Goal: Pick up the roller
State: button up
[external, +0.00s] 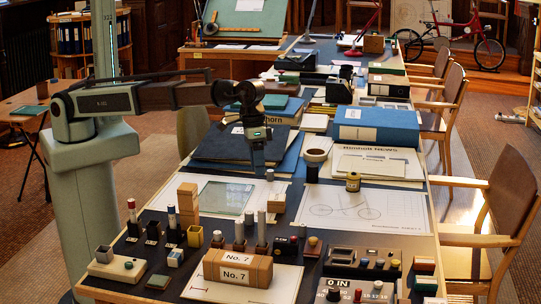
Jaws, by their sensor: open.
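I cannot single out the roller with certainty in the external view; several small upright cylinders stand near the front of the long table (432,215), and the pieces are too small to tell apart. My gripper (257,138) hangs pointing down over the dark blue folders (215,148) in the middle left of the table. It is open, and I see nothing held in it. Its fingertips are small and dark against the folders, so their exact height above them is unclear.
Wooden boxes marked No. 7 (238,268) stand at the front among small blocks. Chairs (500,215) line the right edge.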

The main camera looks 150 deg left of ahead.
jog(key=s+a+n+g, duration=0.1)
jog(key=s+a+n, duration=0.1)
jog(key=s+a, duration=0.75)
jog(key=n+g, duration=0.1)
jog(key=n, duration=0.1)
send_over(270, 171)
jog(key=f, duration=0.9)
jog(key=shift+w+a, duration=0.1)
jog(key=shift+a, duration=0.1)
jog(key=shift+d+f, duration=0.15)
jog(key=shift+f, duration=2.4)
jog(key=shift+c, duration=0.4)
grip_shut()
